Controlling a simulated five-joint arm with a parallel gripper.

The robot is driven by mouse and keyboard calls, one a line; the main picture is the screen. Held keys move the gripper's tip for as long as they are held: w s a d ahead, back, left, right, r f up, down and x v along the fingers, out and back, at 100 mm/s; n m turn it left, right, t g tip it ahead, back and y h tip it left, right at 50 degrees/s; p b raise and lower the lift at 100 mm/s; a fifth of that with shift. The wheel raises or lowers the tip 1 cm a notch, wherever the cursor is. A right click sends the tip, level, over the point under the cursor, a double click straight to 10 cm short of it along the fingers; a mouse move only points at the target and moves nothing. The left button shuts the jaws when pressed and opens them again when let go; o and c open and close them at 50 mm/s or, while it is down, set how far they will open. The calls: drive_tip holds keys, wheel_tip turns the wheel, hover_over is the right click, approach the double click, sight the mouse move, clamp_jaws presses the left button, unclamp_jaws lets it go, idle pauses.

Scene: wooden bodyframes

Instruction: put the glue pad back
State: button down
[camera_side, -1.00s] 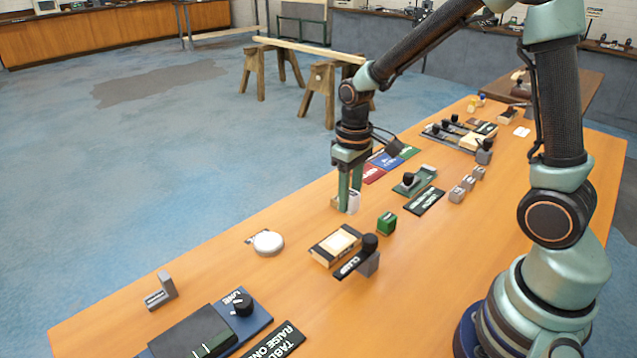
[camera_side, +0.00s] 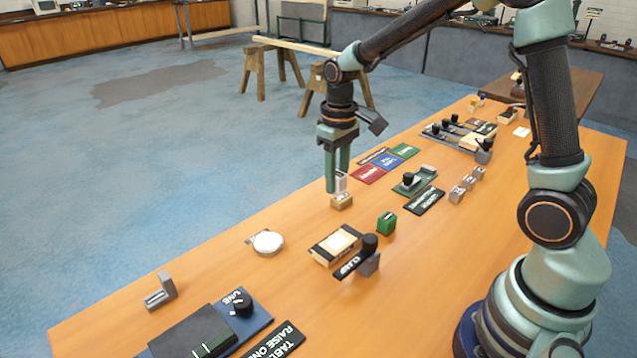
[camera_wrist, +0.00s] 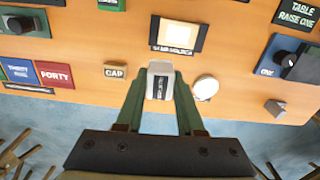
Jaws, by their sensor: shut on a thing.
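My gripper (camera_side: 337,182) is shut on a white-grey block (camera_side: 341,184), held upright above the table. In the wrist view this white-grey block (camera_wrist: 160,80) sits between the fingers of my gripper (camera_wrist: 160,85). It carries a dark label that I cannot read, so I cannot tell from it whether this is the glue pad. A round white disc (camera_side: 268,242) lies on the table by a small label plate, left of my gripper; it also shows in the wrist view (camera_wrist: 205,87). A small wooden block (camera_side: 342,203), marked CAP in the wrist view (camera_wrist: 115,71), sits close below my gripper.
A wooden holder with a pale top (camera_side: 336,245) and a black-knobbed lever (camera_side: 368,248) stand nearer the front. A green block (camera_side: 387,223), coloured plates (camera_side: 388,163) and grey blocks (camera_side: 467,186) lie to the right. The table (camera_side: 215,275) is bare around the disc.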

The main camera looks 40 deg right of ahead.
wheel_tip(320, 180, up, 8)
drive_tip(key=f, duration=0.1)
hover_over(302, 217)
drive_tip(key=shift+m, duration=0.3)
wheel_tip(302, 217, down, 19)
drive_tip(key=shift+s+f, duration=0.1)
drive_tip(key=shift+f, duration=0.15)
drive_tip(key=c, duration=0.5)
unclamp_jaws()
